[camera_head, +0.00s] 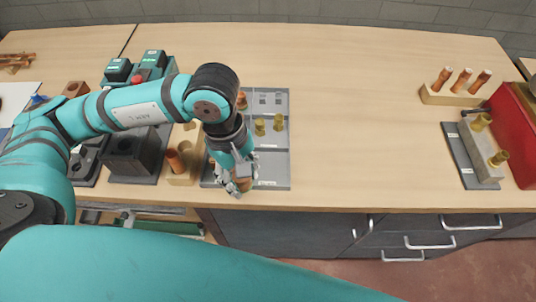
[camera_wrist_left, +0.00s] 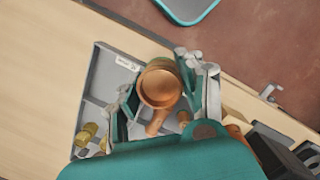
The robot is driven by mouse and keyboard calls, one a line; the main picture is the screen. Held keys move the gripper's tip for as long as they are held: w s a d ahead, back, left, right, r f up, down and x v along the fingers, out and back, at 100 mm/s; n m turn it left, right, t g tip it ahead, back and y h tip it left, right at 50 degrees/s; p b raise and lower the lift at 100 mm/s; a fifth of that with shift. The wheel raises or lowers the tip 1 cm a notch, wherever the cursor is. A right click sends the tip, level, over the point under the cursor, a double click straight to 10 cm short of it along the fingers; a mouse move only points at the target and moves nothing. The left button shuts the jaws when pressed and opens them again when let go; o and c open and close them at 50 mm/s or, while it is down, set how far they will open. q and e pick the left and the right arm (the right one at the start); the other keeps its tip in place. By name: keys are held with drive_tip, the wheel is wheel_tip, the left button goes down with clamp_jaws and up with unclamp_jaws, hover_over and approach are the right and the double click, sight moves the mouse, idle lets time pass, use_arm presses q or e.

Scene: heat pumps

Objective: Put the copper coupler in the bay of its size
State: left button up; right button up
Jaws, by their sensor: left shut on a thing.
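My left gripper (camera_head: 240,178) is shut on the copper coupler (camera_head: 243,184), over the front part of the grey divided tray (camera_head: 276,170). In the left wrist view the coupler (camera_wrist_left: 160,86) is a round, open-ended copper cup between the fingers of the gripper (camera_wrist_left: 165,90). Another copper piece (camera_wrist_left: 158,122) shows just below it in that view. The tray (camera_wrist_left: 98,82) has a small white label in its corner bay. Brass fittings (camera_head: 260,127) stand in a middle bay of the tray. My arm hides the tray's left side.
A wooden block with a copper piece (camera_head: 175,160) and a dark block (camera_head: 130,155) stand left of the tray. At the right are a wooden rack of copper pieces (camera_head: 455,98), a block with brass fittings (camera_head: 478,150) and a red case (camera_head: 515,135). The table middle (camera_head: 360,130) is clear.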

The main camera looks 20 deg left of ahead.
use_arm(q)
drive_tip(key=p, duration=0.3)
hover_over(270, 166)
drive_tip(key=shift+a+f, duration=0.3)
drive_tip(key=shift+f, duration=0.05)
drive_tip(key=shift+w+f, duration=0.1)
drive_tip(key=shift+f, duration=0.15)
wheel_tip(270, 166, down, 2)
drive_tip(key=shift+f+p, duration=0.25)
drive_tip(key=shift+p, duration=0.35)
drive_tip(key=shift+f, duration=0.35)
drive_tip(key=shift+f, duration=0.15)
drive_tip(key=o, duration=1.1)
drive_tip(key=shift+o, duration=0.2)
